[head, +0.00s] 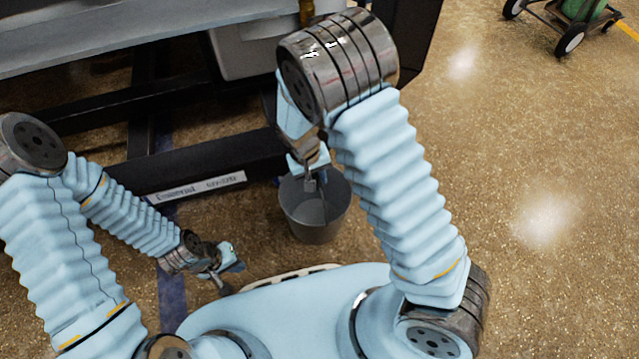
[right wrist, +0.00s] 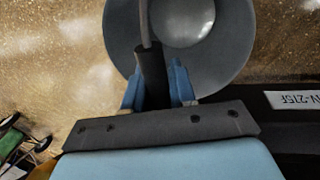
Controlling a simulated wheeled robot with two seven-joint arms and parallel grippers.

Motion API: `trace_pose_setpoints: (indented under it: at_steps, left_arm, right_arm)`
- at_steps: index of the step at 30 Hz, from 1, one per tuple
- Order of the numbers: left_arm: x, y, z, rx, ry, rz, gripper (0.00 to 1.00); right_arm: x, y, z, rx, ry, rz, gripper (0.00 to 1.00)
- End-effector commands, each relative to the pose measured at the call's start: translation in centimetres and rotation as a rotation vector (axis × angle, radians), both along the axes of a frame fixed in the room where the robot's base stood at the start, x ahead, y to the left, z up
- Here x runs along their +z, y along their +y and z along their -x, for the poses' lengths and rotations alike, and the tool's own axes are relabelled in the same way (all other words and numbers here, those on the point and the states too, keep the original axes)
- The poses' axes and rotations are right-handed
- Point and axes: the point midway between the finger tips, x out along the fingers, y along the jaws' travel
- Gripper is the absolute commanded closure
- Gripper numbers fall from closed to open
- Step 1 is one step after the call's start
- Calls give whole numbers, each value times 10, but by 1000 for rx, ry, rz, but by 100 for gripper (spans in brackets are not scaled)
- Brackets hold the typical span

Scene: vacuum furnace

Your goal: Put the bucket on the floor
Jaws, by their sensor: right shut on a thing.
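The grey bucket (head: 331,226) is upright below my right gripper (head: 309,172), beside the dark frame of the furnace. My right gripper is shut on the bucket's handle. In the right wrist view the dark handle grip (right wrist: 151,75) lies between the blue fingers of the right gripper (right wrist: 160,88), and the round open bucket (right wrist: 235,45) is below, its inside empty. I cannot tell whether the bucket's base touches the floor. My left gripper (head: 226,268) is low at the left, away from the bucket, with nothing visible in it; its jaw opening is unclear.
A dark frame beam with a white label (head: 202,187) runs just left of and behind the bucket. A grey surface (head: 140,30) is above it. A wheeled cart (head: 570,25) stands at the far top right. The speckled floor (head: 530,160) on the right is clear.

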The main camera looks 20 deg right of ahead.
Motion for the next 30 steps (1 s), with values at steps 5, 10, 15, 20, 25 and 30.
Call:
trace_pose_setpoints:
  at_steps: [5, 10, 15, 20, 25, 30]
  left_arm:
    - [-2, 0, 0, 0, 1, 1, 100]
    - [-7, -1, 0, -2, 1, 1, 100]
    - [-10, -1, 0, -2, 2, 2, 100]
    - [-9, -1, 0, -2, 2, 3, 100]
    - [-12, -1, 0, -2, 2, 3, 100]
    - [-12, -1, 0, -2, 3, 4, 100]
  right_arm:
    - [-9, -6, -5, 1, -1, 0, 100]
    - [-27, -12, -8, 1, 1, 0, 100]
    - [-47, -12, -8, 1, 0, 0, 100]
    - [-47, -12, -8, 1, -1, -1, 100]
    - [-50, -12, -8, 1, -1, -1, 100]
    - [-50, -12, -8, 1, 0, -1, 55]
